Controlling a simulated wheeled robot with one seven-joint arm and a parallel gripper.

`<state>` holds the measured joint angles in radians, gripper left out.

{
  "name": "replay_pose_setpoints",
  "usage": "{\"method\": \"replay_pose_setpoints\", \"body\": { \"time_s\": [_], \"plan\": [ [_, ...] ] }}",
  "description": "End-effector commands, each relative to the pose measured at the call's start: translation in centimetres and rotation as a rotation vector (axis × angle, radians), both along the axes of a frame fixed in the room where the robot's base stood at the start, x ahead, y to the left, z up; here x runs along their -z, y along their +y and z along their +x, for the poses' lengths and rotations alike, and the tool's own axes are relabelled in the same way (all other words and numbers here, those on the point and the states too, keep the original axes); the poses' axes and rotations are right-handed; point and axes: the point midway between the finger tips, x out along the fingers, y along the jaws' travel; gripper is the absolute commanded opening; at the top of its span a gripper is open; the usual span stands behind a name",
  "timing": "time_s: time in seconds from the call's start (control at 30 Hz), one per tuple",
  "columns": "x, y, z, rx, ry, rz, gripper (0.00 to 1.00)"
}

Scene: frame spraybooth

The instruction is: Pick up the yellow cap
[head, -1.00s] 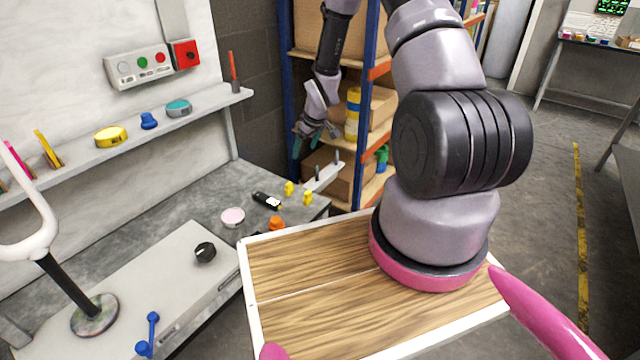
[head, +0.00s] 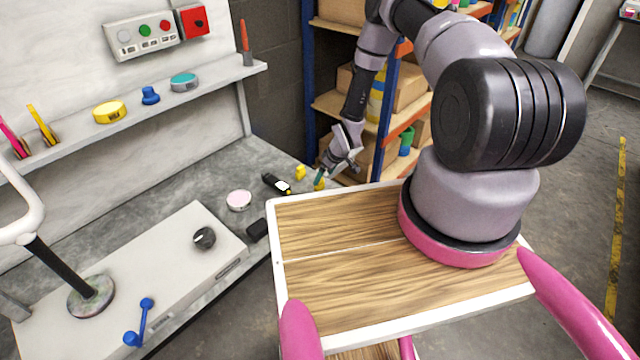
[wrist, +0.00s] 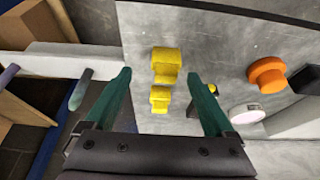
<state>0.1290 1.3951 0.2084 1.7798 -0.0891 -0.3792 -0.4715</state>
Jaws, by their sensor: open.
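Two small yellow pieces stand close together on the grey bench. In the wrist view one (wrist: 166,62) is just beyond the fingertips and the other (wrist: 160,98) shows between the fingers; I cannot tell which is the cap. In the head view they show as one yellow piece (head: 300,172) and another (head: 319,184) by my fingertips. My gripper (wrist: 159,76) is open, its two teal fingers on either side with clear gaps. It points down at the bench in the head view (head: 325,175). I cannot tell its height over the bench.
An orange round piece (wrist: 267,73), a pink-white disc (head: 239,200) and a black device (head: 276,184) lie near. A black box (head: 257,230) sits at the bench edge. A shelf unit (head: 386,130) stands behind. A yellow round item (head: 109,112) is on the wall shelf.

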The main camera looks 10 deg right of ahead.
Motion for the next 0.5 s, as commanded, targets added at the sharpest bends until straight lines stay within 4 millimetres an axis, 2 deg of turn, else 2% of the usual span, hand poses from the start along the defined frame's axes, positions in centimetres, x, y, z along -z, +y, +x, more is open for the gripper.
{"method": "replay_pose_setpoints", "body": {
  "time_s": [0.3,0.5],
  "plan": [
    [4.1,1.5,0.8,0.001,0.002,0.000,0.89],
    [4.6,1.7,1.1,0.000,0.001,0.000,0.89]
  ]
}}
